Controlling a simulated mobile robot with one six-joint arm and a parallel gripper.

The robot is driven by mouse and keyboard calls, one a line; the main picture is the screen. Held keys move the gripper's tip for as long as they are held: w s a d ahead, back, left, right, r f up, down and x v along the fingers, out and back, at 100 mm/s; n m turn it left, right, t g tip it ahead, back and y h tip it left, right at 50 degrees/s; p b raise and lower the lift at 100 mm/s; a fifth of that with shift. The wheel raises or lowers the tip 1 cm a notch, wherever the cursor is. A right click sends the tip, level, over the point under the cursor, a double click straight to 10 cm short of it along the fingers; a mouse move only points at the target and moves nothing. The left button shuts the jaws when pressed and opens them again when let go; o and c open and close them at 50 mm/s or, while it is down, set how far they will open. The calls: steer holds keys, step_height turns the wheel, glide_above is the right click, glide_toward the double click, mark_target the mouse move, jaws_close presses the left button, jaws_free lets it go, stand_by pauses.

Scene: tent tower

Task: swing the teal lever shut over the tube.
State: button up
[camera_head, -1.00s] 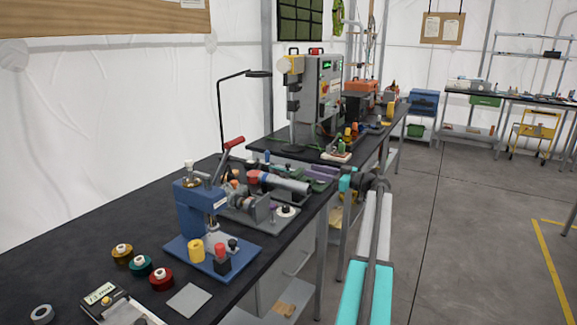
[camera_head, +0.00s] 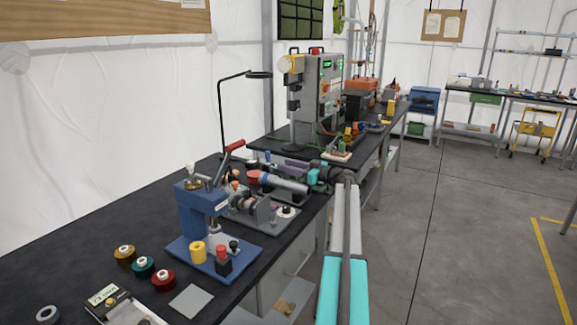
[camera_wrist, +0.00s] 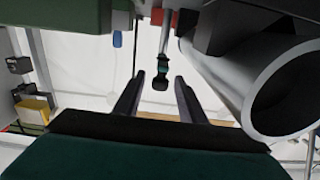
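The teal lever (camera_wrist: 162,68) shows in the wrist view as a thin rod with a dark teal grip and black tip, pointing down the picture between my fingertips. My gripper (camera_wrist: 159,77) is open, with one finger on each side of the grip; I see no clear contact. The tube (camera_wrist: 282,92) is a grey hollow cylinder to the right of my fingers, its open end facing the camera. In the head view the tube (camera_head: 284,184) lies on the bench fixture, with my arm's end just behind its right end. The lever is too small to make out there.
A blue press (camera_head: 203,215) with a red-handled lever stands nearer on the black bench (camera_head: 85,236). A drill machine (camera_head: 322,85) stands on the farther bench. The floor to the right is clear.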

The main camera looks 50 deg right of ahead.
steer(key=shift+w, duration=0.1)
jaws_close()
